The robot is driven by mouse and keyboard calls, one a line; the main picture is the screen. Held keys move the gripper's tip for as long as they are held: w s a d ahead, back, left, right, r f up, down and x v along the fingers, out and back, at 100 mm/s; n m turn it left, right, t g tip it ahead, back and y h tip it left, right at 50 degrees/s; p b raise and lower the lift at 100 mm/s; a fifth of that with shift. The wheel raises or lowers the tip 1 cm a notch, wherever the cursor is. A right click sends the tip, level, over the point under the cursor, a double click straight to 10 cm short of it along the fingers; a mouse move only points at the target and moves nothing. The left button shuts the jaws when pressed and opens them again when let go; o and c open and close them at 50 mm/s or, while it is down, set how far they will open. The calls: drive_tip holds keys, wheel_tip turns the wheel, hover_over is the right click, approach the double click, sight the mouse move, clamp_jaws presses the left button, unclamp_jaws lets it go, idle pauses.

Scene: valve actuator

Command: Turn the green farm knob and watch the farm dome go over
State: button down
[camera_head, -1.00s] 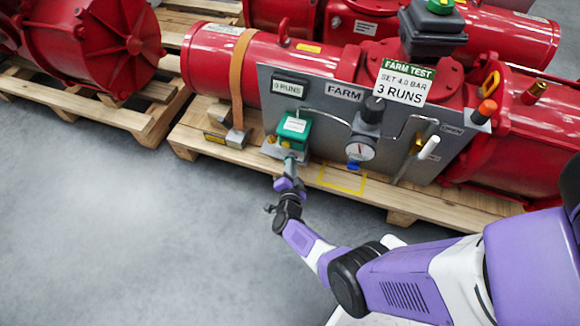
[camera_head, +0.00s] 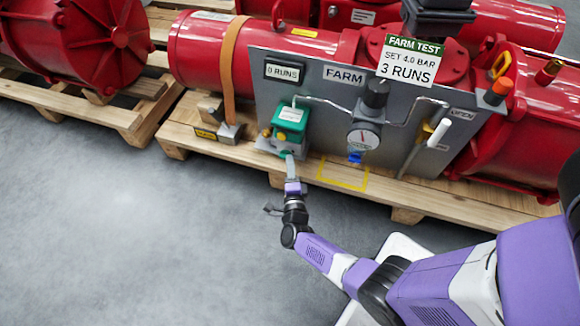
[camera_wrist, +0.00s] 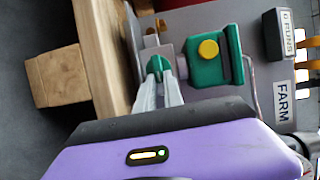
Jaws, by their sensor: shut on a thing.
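My gripper (camera_head: 289,160) is shut on the green knob (camera_wrist: 157,66), which sticks out below the green valve box (camera_head: 291,118) on the grey panel's lower left. The wrist view shows both fingertips (camera_wrist: 160,82) on the knob's sides, partly covering it. The green box (camera_wrist: 213,58) with its yellow button is beside it there. The counter (camera_head: 284,72) reads 0 RUNS. The black housing (camera_head: 438,18) is cut off by the top edge of the head view, and no dome shows above it. The FARM label (camera_head: 343,75) is on the panel.
A gauge (camera_head: 363,140) with a blue knob and a white lever (camera_head: 439,133) stand right of the green box. A FARM TEST sign (camera_head: 410,60) reads SET 4.0 BAR, 3 RUNS. The wooden pallet (camera_head: 225,160) lies beneath; the grey floor (camera_head: 100,240) in front is clear.

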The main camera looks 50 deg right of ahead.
drive_tip(key=shift+f, duration=0.1)
idle(0.3)
drive_tip(key=c, duration=1.5)
unclamp_jaws()
drive_tip(key=shift+o, duration=0.2)
